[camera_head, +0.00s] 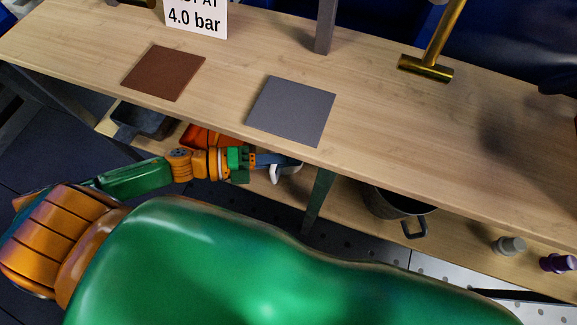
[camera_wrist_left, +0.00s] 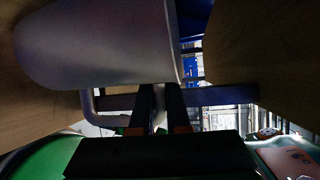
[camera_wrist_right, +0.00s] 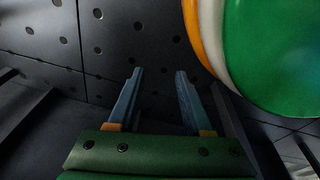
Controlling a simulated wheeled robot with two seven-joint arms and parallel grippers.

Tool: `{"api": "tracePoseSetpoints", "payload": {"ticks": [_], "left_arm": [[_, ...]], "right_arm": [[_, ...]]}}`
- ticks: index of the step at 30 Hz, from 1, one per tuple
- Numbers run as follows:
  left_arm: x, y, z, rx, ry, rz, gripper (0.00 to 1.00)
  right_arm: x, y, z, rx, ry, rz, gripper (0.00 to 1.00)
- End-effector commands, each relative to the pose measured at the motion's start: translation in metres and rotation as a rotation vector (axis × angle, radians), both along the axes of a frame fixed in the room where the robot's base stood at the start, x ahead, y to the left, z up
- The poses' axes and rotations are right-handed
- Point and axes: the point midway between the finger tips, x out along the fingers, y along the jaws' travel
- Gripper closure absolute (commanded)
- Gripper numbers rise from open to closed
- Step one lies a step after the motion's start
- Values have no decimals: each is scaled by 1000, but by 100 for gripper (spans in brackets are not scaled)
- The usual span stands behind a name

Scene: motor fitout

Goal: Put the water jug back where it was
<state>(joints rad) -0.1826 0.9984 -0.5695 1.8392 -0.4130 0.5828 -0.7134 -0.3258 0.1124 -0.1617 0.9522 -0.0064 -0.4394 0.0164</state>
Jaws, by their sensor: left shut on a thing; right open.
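The water jug (camera_wrist_left: 95,45) is a pale grey rounded vessel that fills the upper left of the left wrist view. Its handle (camera_wrist_left: 88,106) runs down to my left gripper (camera_wrist_left: 162,100), whose fingers are shut on it. In the head view my left gripper (camera_head: 268,160) reaches in under the front edge of the bench. A small white part of the jug (camera_head: 287,172) shows there beside the fingers; the rest is hidden by the bench top. I cannot tell whether the jug touches the lower shelf. My right gripper (camera_wrist_right: 157,100) is open and empty above the dark floor.
The bench top (camera_head: 390,125) carries a brown mat (camera_head: 163,73), a grey mat (camera_head: 291,110), a sign (camera_head: 196,18) and a brass hammer-like tool (camera_head: 427,68). On the lower shelf (camera_head: 455,235) are a dark pot (camera_head: 400,203), a dark tray (camera_head: 143,120) and an orange thing (camera_head: 197,138). A bench leg (camera_head: 319,198) stands right of my left gripper.

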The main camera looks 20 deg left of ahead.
Motion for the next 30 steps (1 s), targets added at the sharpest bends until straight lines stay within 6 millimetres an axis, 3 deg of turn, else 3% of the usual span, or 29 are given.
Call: {"api": "tracePoseSetpoints", "payload": {"ticks": [1, 4, 16, 17, 19, 30], "left_arm": [[0, 0, -18, -1, 2, 1, 100], [-1, 0, -33, -2, 2, 0, 100], [-1, 0, -38, -1, 0, 0, 100], [-1, 0, -37, 0, 1, 0, 78], [-1, 0, -37, 0, 1, 0, 59], [-1, 0, -37, 2, 1, 0, 56]], "right_arm": [[6, 5, -8, 7, -6, 0, 50], [13, 11, -7, 16, -5, 0, 50], [17, 14, -4, 19, -4, 1, 50], [17, 15, -3, 19, -5, 1, 50], [17, 14, -3, 19, -4, 1, 50], [17, 14, -3, 18, -3, -1, 50]]}}
